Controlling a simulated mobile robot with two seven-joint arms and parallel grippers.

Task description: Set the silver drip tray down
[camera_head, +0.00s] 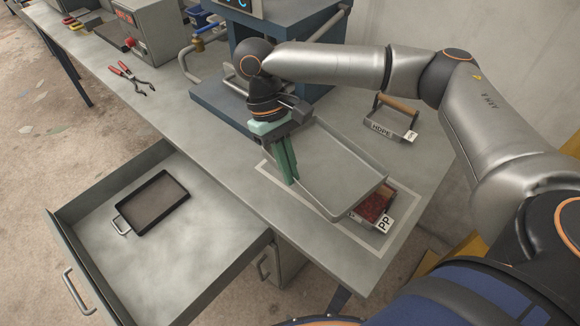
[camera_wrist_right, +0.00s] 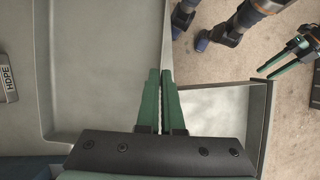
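The silver drip tray (camera_head: 335,165), shallow and grey, is over the right part of the bench, above a pale outlined rectangle. It partly covers a bin of red pieces labelled PP (camera_head: 374,208); I cannot tell whether they touch. My right gripper (camera_head: 289,172) points down at the tray's left side. In the right wrist view, its green fingers (camera_wrist_right: 161,100) are close together on the rim of the tray (camera_wrist_right: 105,65). The gap under the tray is hidden. My left gripper (camera_wrist_right: 283,62) shows at the right of the wrist view, fingers apart and empty.
An open drawer (camera_head: 120,270) below the bench holds a dark framed screen (camera_head: 156,203). An HDPE-labelled carrier (camera_head: 391,120) stands behind the tray. A blue machine (camera_head: 215,98) stands at the back. Red-handled pliers (camera_head: 131,78) lie left; the bench between is clear.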

